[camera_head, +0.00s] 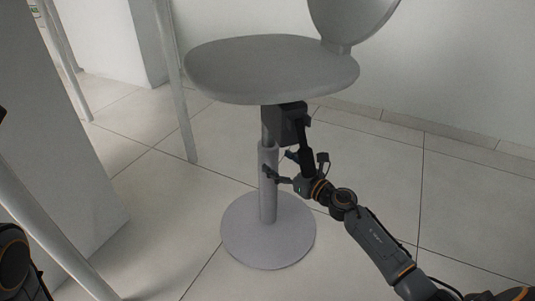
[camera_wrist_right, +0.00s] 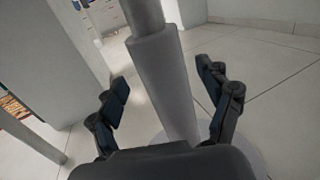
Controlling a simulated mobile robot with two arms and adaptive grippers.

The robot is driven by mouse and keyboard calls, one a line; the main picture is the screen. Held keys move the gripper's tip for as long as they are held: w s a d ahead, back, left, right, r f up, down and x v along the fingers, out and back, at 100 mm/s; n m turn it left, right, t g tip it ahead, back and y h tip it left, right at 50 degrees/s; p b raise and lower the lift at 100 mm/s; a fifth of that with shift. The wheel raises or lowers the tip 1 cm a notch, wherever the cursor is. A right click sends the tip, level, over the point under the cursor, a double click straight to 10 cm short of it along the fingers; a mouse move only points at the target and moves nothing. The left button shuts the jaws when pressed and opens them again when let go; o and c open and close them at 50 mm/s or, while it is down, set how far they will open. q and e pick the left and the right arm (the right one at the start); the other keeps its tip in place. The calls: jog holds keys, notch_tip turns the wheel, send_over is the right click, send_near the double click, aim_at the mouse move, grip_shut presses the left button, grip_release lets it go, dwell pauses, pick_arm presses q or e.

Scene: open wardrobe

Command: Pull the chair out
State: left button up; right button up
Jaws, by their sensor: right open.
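The grey chair (camera_head: 270,68) has a round seat, a curved backrest at the upper right, a central post and a round floor base (camera_head: 268,246). It stands upright in the middle of the head view. My right gripper (camera_head: 272,172) is at the post below the seat, with its fingers near the thicker sleeve. In the right wrist view the open fingers (camera_wrist_right: 165,95) lie on either side of the chair post (camera_wrist_right: 166,85), with gaps between them and it. My left gripper is not visible; only dark parts of my left arm show at the left edge.
A grey wall or panel (camera_head: 60,150) and slim metal legs (camera_head: 172,80) stand to the left of the chair. A white wall with a baseboard (camera_head: 440,128) runs behind it. Tiled floor (camera_head: 390,165) is clear to the right.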

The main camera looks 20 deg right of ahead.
aim_at(269, 155)
jog(key=x, duration=0.5)
grip_shut()
jog(key=shift+d, duration=0.15)
